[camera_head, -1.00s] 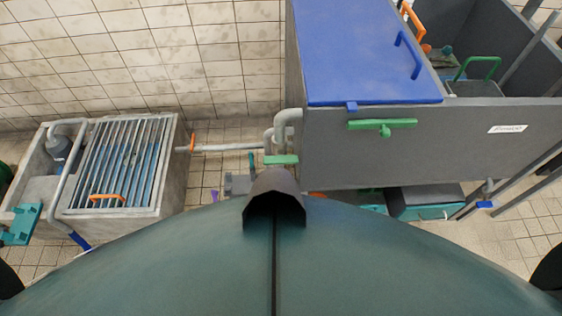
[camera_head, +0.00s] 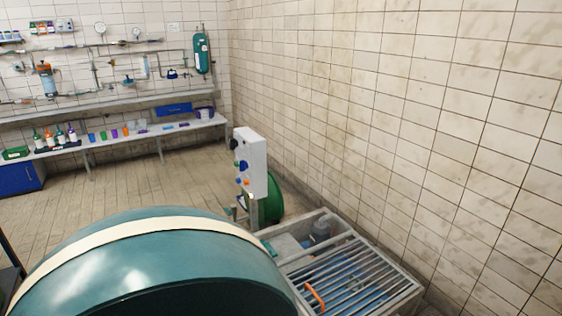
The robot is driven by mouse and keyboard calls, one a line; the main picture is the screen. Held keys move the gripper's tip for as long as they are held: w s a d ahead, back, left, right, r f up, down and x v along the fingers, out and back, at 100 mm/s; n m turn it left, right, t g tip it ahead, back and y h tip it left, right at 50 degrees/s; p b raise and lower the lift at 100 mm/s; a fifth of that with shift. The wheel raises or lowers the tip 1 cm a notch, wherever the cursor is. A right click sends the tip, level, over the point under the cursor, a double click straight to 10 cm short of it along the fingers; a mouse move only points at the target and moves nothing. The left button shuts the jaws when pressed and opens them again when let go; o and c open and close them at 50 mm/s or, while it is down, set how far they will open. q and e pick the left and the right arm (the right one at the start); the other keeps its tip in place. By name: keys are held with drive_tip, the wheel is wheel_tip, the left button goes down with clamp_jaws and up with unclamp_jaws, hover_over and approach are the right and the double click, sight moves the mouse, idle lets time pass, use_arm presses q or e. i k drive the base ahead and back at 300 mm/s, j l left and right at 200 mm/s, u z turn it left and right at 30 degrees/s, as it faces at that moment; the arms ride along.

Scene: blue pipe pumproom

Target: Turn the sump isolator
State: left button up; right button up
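A white control box (camera_head: 254,163) on a post stands right of centre, beside the grated sump. Its left-facing side carries a dark blue knob (camera_head: 243,166), a dark knob above it and small coloured buttons below. No label can be read, so I cannot tell which control is the sump isolator. The concrete sump (camera_head: 405,290) with its metal bar grate is at the lower right. An orange handle (camera_head: 315,296) is on the grate. Neither of my grippers is in view.
A green round object (camera_head: 271,200) is behind the post. A long bench (camera_head: 110,139) with bottles and small coloured items runs along the far wall, with pipes and a green cylinder (camera_head: 202,52) above. Open tiled floor (camera_head: 140,190) lies between. A tiled wall bounds the right.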

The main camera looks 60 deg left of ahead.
sight(234, 142)
drive_tip(key=u, duration=2.4)
drive_tip(key=i+z, duration=0.15)
drive_tip(key=z, duration=0.2)
drive_tip(key=i+j+z, duration=0.15)
drive_tip(key=z, duration=0.25)
drive_tip(key=i+j+z, duration=0.1)
drive_tip(key=z, duration=0.25)
drive_tip(key=i+j+z, duration=0.15)
drive_tip(key=j, duration=0.2)
drive_tip(key=i+j+z, duration=0.15)
drive_tip(key=j, duration=0.2)
drive_tip(key=i+j+z, duration=0.1)
drive_tip(key=j, duration=0.3)
drive_tip(key=i+j, duration=0.15)
drive_tip(key=j, duration=0.2)
drive_tip(key=i+j, duration=0.15)
drive_tip(key=j, duration=0.25)
drive_tip(key=i+j+z, duration=0.1)
drive_tip(key=j, duration=0.25)
drive_tip(key=i+j, duration=0.2)
drive_tip(key=j, duration=0.15)
drive_tip(key=i+j, duration=0.15)
drive_tip(key=j, duration=0.25)
drive_tip(key=i+j, duration=0.15)
drive_tip(key=j, duration=0.25)
drive_tip(key=i+j+z, duration=0.1)
drive_tip(key=j, duration=0.25)
